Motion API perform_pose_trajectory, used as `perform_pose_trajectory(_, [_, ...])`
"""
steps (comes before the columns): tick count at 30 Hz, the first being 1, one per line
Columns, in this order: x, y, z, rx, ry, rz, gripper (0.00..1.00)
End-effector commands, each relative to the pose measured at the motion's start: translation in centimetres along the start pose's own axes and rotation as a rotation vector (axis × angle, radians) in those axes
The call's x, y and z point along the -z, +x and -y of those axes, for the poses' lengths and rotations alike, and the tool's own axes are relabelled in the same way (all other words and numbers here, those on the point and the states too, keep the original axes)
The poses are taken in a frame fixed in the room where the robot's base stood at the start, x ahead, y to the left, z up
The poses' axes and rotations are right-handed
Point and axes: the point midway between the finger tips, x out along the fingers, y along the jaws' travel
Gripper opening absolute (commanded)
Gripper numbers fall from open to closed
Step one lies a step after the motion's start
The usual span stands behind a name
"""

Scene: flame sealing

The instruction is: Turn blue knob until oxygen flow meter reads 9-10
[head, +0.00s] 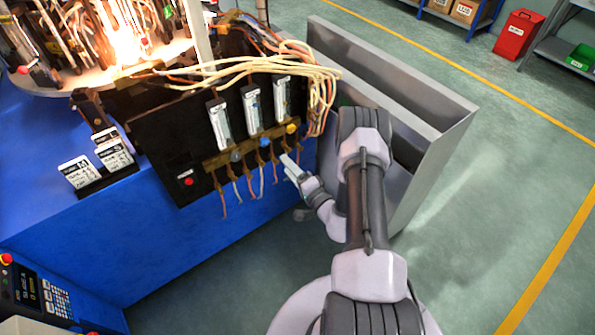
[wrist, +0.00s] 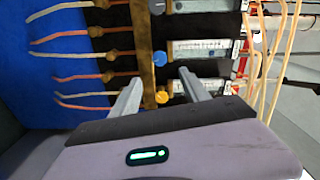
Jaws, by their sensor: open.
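The blue knob (head: 264,142) sits on a brass bar below the middle flow meter (head: 252,104) on a black panel. In the wrist view the blue knob (wrist: 160,59) lies just beyond my fingertips, roughly between their lines. The middle flow meter tube (wrist: 200,50) runs to its right there; its reading is too small to tell. A yellow knob (head: 291,128) is beside it, and in the wrist view the yellow knob (wrist: 162,97) shows between my fingers. My gripper (head: 286,167) is open and empty, in front of the panel, apart from the blue knob.
A grey-blue knob (head: 236,155) sits under the left flow meter (head: 219,123). Thin hoses (head: 238,190) hang below the bar. Pale cables (head: 315,75) loop over the right side. A red button (head: 188,181) is at lower left. A grey metal box (head: 437,150) stands close right of my arm.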

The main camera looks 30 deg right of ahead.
Motion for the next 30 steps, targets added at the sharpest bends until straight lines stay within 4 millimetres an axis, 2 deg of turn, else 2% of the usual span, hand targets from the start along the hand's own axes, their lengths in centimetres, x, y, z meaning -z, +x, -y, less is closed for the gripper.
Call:
perform_pose_trajectory(3, [0.2, -3.0, 0.2, -0.003, 0.003, -0.004, 0.53])
perform_pose_trajectory(8, [0.1, -5.0, 0.0, -0.001, 0.001, -0.002, 0.53])
perform_pose_trajectory(23, [-0.1, -5.1, 0.3, 0.006, 0.002, 0.011, 0.53])
perform_pose_trajectory(26, [-1.6, -3.2, 4.2, 0.057, 0.035, 0.127, 0.53])
perform_pose_trajectory(29, [-6.2, -1.1, 12.5, 0.117, 0.106, 0.406, 0.53])
perform_pose_trajectory(30, [-8.8, -1.0, 16.1, 0.120, 0.130, 0.544, 0.53])
